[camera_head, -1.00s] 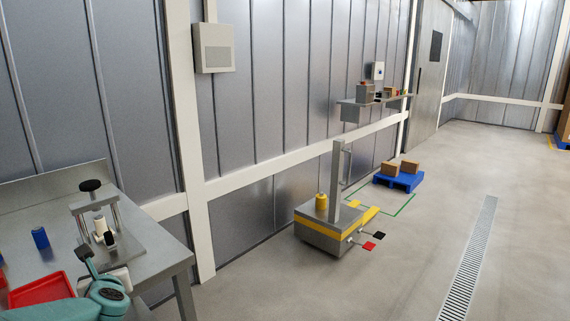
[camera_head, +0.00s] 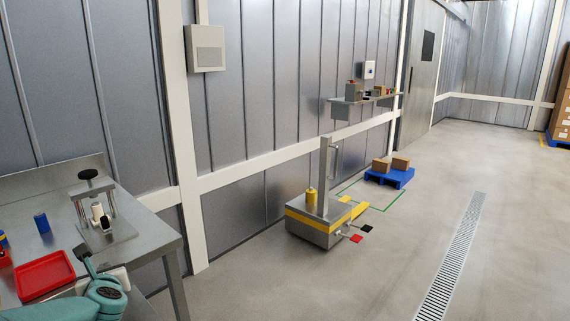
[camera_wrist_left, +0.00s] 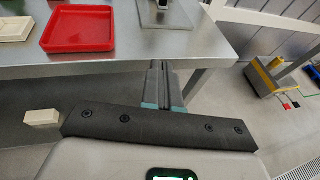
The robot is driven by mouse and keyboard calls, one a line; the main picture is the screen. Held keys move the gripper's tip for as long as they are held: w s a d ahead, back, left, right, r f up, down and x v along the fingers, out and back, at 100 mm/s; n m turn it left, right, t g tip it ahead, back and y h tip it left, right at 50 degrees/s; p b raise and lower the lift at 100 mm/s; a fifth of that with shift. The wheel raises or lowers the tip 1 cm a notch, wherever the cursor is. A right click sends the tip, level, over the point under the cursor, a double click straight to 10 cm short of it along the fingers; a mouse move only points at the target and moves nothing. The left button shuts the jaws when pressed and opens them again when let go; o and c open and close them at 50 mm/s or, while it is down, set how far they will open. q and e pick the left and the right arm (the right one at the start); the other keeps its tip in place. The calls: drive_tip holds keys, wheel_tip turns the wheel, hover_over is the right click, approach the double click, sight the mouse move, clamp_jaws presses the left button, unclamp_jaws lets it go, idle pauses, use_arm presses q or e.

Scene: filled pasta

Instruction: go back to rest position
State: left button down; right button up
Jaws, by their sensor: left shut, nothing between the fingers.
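My left arm comes in at the lower left of the head view, in teal and white. Its gripper (camera_head: 82,251) is raised near the front edge of the steel table (camera_head: 152,238). In the left wrist view the two dark fingers (camera_wrist_left: 159,68) lie together, shut and empty, in front of the table edge. They touch nothing that I can see. My right gripper is not in view.
A red tray (camera_head: 45,274), a blue cylinder (camera_head: 42,223) and a hand press (camera_head: 95,205) stand on the table. A yellow-banded cart (camera_head: 318,222) stands right of it, with a blue pallet (camera_head: 389,178) behind. Open floor lies right, crossed by a drain (camera_head: 457,250).

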use_arm(q)
drive_tip(key=s+d+f+m+g+h+p, duration=0.1)
drive_tip(key=s+d+f+m+h, duration=0.25)
drive_tip(key=f, duration=0.55)
drive_tip(key=s+d+f+m+g+h+p, duration=0.1)
drive_tip(key=s+d+f+m+g+p, duration=0.15)
drive_tip(key=d+f+m, duration=0.4)
drive_tip(key=s+d+f+m+g+h, duration=0.1)
drive_tip(key=s+d+f+m+h, duration=0.15)
drive_tip(key=d+f, duration=0.55)
drive_tip(key=s+d+f+m+g+h, duration=0.1)
drive_tip(key=s+d+f+m+g, duration=0.1)
drive_tip(key=s+m, duration=0.6)
drive_tip(key=s+d+f+m+g+h, duration=0.2)
drive_tip(key=s+d+f+m, duration=0.2)
drive_tip(key=s+m, duration=0.4)
drive_tip(key=s+d+f+m+g+h+p, duration=0.1)
drive_tip(key=s+d+f+m+g+h, duration=0.1)
drive_tip(key=s+d+m, duration=0.3)
drive_tip(key=s+f+m+g, duration=0.1)
drive_tip(key=s+m, duration=0.3)
drive_tip(key=m, duration=0.3)
drive_tip(key=shift+d+f, duration=0.3)
drive_tip(key=shift+f, duration=0.05)
